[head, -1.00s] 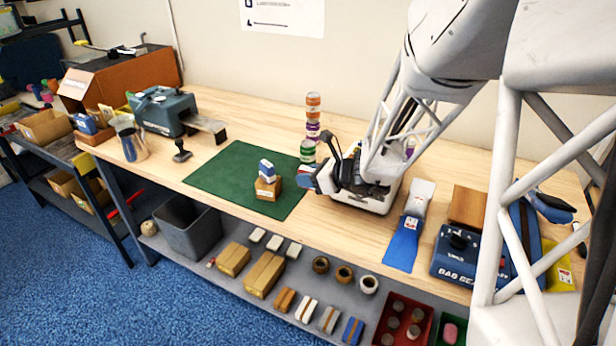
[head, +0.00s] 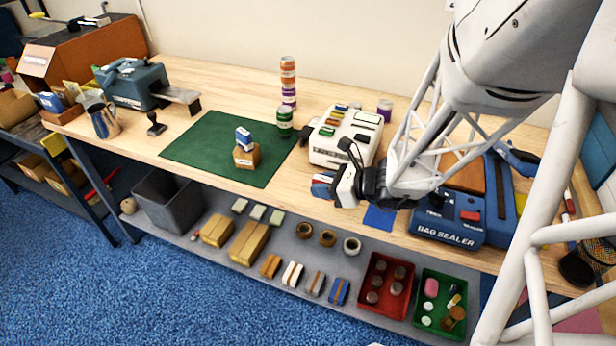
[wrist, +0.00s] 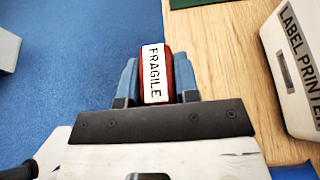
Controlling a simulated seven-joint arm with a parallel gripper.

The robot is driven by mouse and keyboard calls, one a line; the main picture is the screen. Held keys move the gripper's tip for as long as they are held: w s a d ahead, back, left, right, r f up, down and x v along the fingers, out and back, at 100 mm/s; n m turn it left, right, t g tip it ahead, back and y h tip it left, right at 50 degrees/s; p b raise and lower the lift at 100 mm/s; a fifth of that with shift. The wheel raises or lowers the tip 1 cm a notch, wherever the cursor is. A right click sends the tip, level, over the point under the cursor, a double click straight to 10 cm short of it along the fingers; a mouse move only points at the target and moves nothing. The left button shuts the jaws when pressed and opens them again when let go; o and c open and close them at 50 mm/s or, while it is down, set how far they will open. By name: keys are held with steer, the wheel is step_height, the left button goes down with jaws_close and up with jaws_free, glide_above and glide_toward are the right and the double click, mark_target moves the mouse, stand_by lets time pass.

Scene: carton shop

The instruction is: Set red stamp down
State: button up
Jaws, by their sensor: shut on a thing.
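The red stamp (wrist: 156,75) has a white label reading FRAGILE. In the wrist view it sits between the two blue fingers of my gripper (wrist: 157,82), which is shut on it. In the head view my gripper (head: 322,186) is at the table's front edge, in front of the label printer (head: 345,140); the stamp is small and partly hidden there. In the wrist view, blue floor lies behind the stamp, with the table edge just to its right. The stamp's underside is hidden.
The green mat (head: 205,151) lies to the left, carrying a small box (head: 246,160) with a blue-and-white block (head: 243,138) on top. A stack of round containers (head: 288,85) stands behind. The bag sealer (head: 450,222) is to the right. Bare wood shows between mat and printer.

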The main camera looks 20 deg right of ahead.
steer(key=s+f, duration=0.1)
steer(key=s, duration=0.5)
steer(key=shift+s+a+f, duration=0.15)
steer(key=shift+s+f, duration=0.15)
steer(key=shift+s, duration=0.05)
steer(key=w+d, duration=0.1)
steer(key=w, duration=0.4)
steer(key=w+d+f, duration=0.1)
steer(key=w, duration=0.9)
steer(key=shift+w+d+f, duration=0.25)
steer(key=shift+w+d, duration=0.15)
steer(key=shift+f, duration=1.75)
steer(key=shift+f, duration=0.2)
steer(key=o, duration=0.9)
steer(key=shift+o, duration=0.2)
steer(key=shift+r, duration=0.2)
